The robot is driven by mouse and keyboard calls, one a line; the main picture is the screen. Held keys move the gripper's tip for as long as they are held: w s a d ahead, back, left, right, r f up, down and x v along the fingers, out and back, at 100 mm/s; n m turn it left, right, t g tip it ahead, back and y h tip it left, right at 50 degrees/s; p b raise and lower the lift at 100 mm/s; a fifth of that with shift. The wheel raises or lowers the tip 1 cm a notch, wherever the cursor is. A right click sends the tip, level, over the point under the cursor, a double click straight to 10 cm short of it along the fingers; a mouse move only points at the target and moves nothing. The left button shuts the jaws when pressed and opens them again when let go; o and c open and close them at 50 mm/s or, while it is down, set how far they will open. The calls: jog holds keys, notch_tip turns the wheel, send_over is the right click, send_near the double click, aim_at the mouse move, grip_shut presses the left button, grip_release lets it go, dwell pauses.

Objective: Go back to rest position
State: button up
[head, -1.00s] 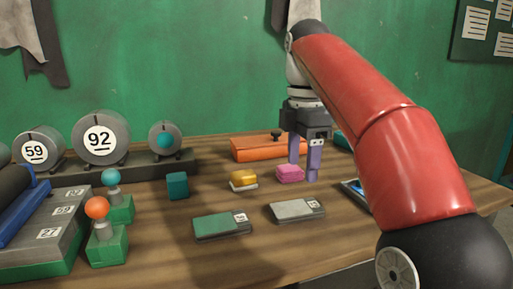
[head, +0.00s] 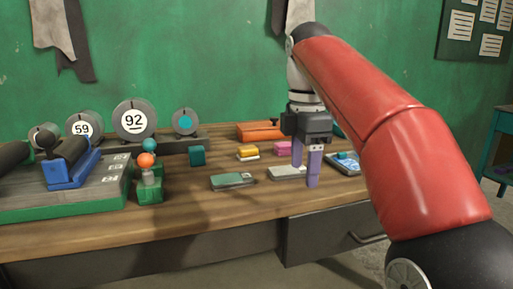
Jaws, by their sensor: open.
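My gripper (head: 306,168) hangs at the end of my red arm, with its two purple fingers pointing down, apart and with nothing between them. In the picture it overlaps the grey flat block (head: 284,173) on the wooden bench (head: 240,208). I cannot tell how high the fingertips are above the bench. A pink block (head: 283,148) lies just behind and left of the fingers. A yellow block on a white base (head: 247,152) lies further left.
A green-topped flat block (head: 232,181), a teal cube (head: 196,156) and an orange case (head: 260,130) are on the bench. Numbered cylinders (head: 134,119) stand at the back left. A blue-screened device (head: 346,161) lies right of my gripper. A drawer (head: 332,232) is below the bench edge.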

jog(key=s+d+f+m+t, duration=0.2)
jog(key=s+d+f+m, duration=0.1)
jog(key=s+f+m, duration=0.6)
jog(key=s+d+f+m+t, duration=0.3)
jog(key=s+f+m, duration=0.7)
jog(key=f, duration=0.3)
jog(key=shift+d+f+m, duration=0.25)
jog(key=shift+f+m, duration=0.1)
jog(key=shift+m, duration=0.25)
